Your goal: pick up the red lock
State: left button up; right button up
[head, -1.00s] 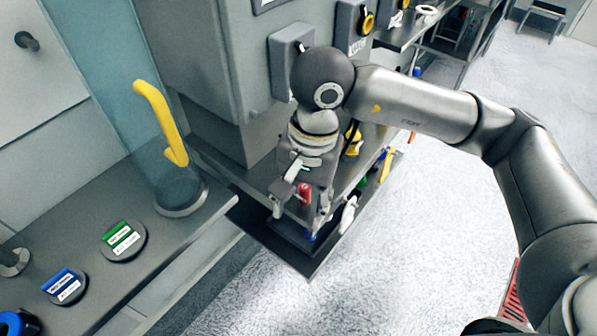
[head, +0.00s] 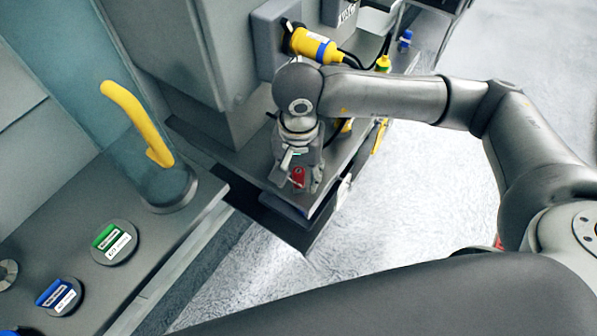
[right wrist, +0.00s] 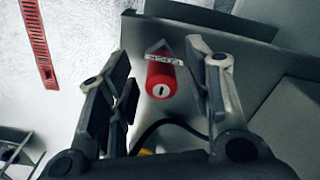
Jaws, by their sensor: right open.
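The red lock (head: 298,177) lies on the narrow grey shelf (head: 255,160) in the head view, partly covered by my right gripper (head: 300,182). In the right wrist view the red lock (right wrist: 161,78) shows its keyhole end and a pale label, between the two fingers of my right gripper (right wrist: 158,75). The fingers are open, one on each side of the lock, with a gap visible on both sides. My left gripper is not in view.
A grey cabinet with a yellow plug (head: 312,45) stands behind the shelf. A yellow handle (head: 137,122), a green-labelled disc (head: 114,242) and a blue-labelled disc (head: 59,296) are on the left counter. A dark cable (right wrist: 165,124) runs near the lock. Pale floor lies beyond the shelf's edge.

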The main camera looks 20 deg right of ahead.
jog(key=shift+f, duration=0.7)
jog(key=c, duration=0.4)
grip_shut()
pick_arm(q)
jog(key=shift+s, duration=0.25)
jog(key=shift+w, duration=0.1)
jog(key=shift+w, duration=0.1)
pick_arm(e)
jog(key=shift+r, duration=0.1)
